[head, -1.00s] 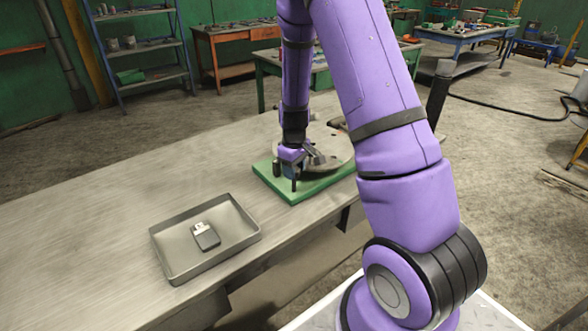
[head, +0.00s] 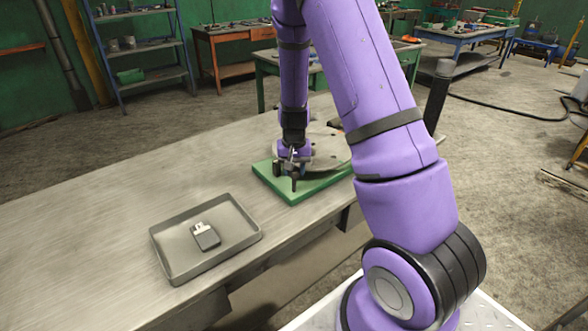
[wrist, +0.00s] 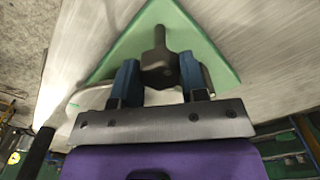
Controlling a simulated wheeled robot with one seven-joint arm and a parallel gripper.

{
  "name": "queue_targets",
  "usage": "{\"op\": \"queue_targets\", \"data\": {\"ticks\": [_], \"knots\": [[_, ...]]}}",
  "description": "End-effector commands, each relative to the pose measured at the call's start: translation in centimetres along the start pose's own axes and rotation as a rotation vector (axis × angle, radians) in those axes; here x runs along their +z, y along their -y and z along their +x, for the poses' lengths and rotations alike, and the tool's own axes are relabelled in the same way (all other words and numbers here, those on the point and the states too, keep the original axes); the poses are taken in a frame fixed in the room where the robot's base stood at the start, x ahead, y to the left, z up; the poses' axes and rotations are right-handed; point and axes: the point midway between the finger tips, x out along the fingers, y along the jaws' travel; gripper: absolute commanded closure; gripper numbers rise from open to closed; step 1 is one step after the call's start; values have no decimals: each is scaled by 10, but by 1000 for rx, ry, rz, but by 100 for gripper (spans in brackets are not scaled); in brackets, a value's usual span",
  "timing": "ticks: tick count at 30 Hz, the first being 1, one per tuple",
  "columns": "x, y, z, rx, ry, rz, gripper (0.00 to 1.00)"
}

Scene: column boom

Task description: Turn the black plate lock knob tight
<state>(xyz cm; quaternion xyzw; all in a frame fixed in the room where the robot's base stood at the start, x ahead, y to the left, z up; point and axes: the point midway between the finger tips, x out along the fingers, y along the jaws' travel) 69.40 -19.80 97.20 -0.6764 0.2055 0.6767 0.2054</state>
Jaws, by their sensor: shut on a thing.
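The black plate lock knob (wrist: 156,52) shows in the wrist view, with a stem pointing away from my gripper and a rounded body between the fingers. My gripper (wrist: 158,77) is shut on it, one blue-padded finger on each side. In the head view my gripper (head: 294,172) is low over the green base (head: 313,189), and a dark part of the knob shows below the fingers. The grey round plate (head: 332,146) lies on the base behind my gripper, partly hidden by my arm. I cannot tell how tight the knob is.
A shallow metal tray (head: 170,268) stands on the workbench (head: 95,225) at the left, holding a small dark and silver item (head: 206,235). The bench between tray and green base is clear. Shelves and other benches are far back.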

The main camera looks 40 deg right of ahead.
Motion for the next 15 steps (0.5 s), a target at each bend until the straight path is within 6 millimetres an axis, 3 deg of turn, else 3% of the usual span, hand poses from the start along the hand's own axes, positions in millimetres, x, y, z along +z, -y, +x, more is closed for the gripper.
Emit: {"op": "queue_targets", "data": {"ticks": [15], "knots": [[-1,0,-1,-1,-2,173,84]]}}
